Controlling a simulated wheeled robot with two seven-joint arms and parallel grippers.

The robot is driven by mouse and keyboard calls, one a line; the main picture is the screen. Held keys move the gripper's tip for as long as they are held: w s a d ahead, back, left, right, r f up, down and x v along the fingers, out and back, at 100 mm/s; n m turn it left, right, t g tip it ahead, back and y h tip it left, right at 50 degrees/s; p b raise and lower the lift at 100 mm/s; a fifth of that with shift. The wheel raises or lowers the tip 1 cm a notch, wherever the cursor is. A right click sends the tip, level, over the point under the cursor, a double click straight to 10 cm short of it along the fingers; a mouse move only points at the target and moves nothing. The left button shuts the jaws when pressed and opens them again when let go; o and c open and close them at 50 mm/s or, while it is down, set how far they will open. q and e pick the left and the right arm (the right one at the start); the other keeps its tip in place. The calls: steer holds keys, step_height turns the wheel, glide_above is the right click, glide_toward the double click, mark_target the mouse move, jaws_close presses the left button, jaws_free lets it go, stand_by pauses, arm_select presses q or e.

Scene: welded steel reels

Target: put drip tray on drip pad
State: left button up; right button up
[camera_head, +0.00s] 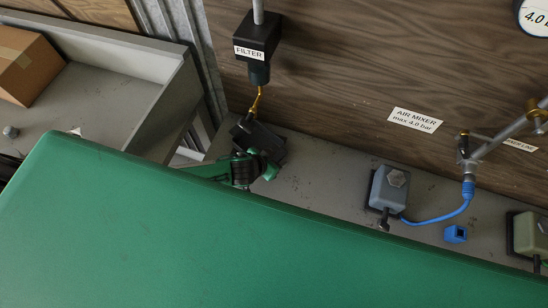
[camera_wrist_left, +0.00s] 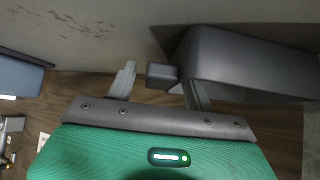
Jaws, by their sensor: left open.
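The dark drip tray (camera_head: 270,142) is below the brass outlet of the filter, at the back of the grey bench. It also shows large in the left wrist view (camera_wrist_left: 250,62), with a small block-like tab pointing left. My left gripper (camera_head: 252,160) is at the near side of the tray. In the left wrist view my left gripper (camera_wrist_left: 158,76) is open, with one finger on each side of the tab and a gap to the left finger. I cannot make out the drip pad; the tray or my arm may hide it. My right gripper is not in view.
The black filter (camera_head: 258,45) hangs over the tray, its brass outlet (camera_head: 256,101) close above. A grey block (camera_head: 388,190) with a blue hose and a small blue part (camera_head: 455,234) are to the right. A cardboard box (camera_head: 28,65) is at far left.

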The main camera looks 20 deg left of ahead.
arm_select(q)
steer(key=shift+r, duration=0.2)
steer(key=shift+s+a, duration=0.1)
steer(key=shift+s, duration=0.05)
steer(key=b+v, duration=0.2)
steer(key=v, duration=0.9)
steer(key=shift+s+r, duration=0.2)
steer(key=shift+r, duration=0.05)
steer(key=shift+a, duration=0.1)
